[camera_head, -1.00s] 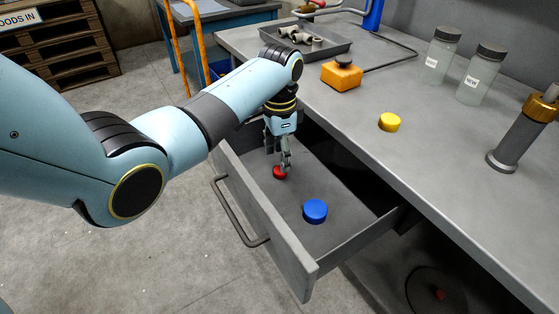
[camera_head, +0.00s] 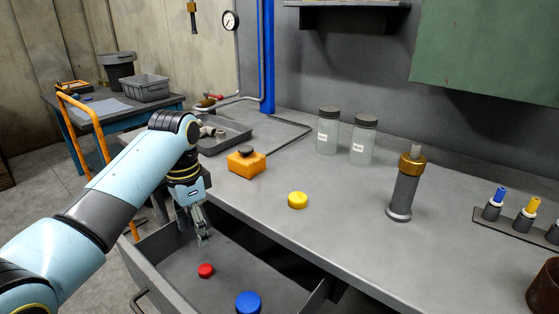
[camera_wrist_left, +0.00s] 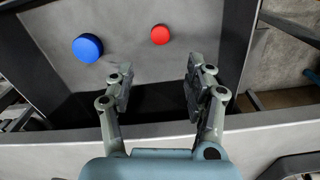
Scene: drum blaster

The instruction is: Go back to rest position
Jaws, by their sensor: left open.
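My left gripper (camera_head: 201,226) is open and empty above the open drawer (camera_head: 152,279). In the left wrist view its two fingers (camera_wrist_left: 157,92) stand apart with nothing between them. A red cap (camera_head: 205,270) lies on the drawer floor, just below the gripper in the head view. It also shows beyond the fingers in the left wrist view (camera_wrist_left: 160,34). A blue cap (camera_head: 248,302) lies in the drawer too, to the right of the red one in the head view, and at the left in the wrist view (camera_wrist_left: 87,48). My right gripper does not show.
A yellow cap (camera_head: 297,200) and an orange block (camera_head: 246,162) sit on the grey workbench (camera_head: 345,225). The bench edge runs beside my left gripper.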

